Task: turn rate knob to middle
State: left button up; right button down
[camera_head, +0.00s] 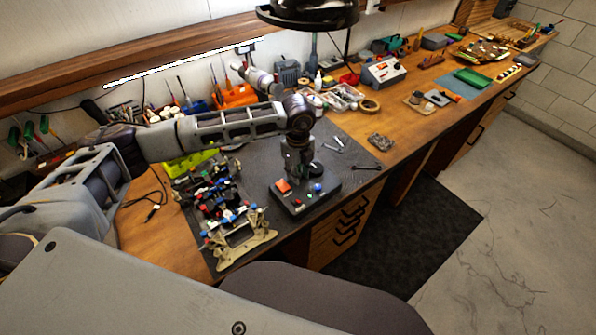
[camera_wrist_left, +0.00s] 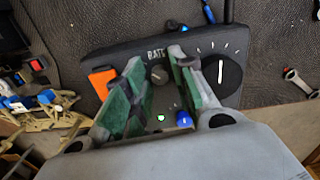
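A dark control box (camera_head: 305,198) lies on the grey bench mat. In the left wrist view, the lettering "RATE" stands just above a small grey knob (camera_wrist_left: 158,75). A large black dial (camera_wrist_left: 221,74) with a white line and tick marks is to its right. The line is close to upright in that picture. My left gripper (camera_wrist_left: 158,84) points down over the box. Its green-padded fingers are spread apart, with the small knob showing between them. I cannot tell whether they touch anything. In the head view the left gripper (camera_head: 293,178) hides part of the box. My right gripper is not in view.
An orange button (camera_wrist_left: 102,81), a blue button (camera_wrist_left: 183,118) and a small light (camera_wrist_left: 160,118) are also on the box. Loose tools (camera_head: 366,167) lie to the right on the mat.

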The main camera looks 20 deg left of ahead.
pick_arm(q)
grip_shut()
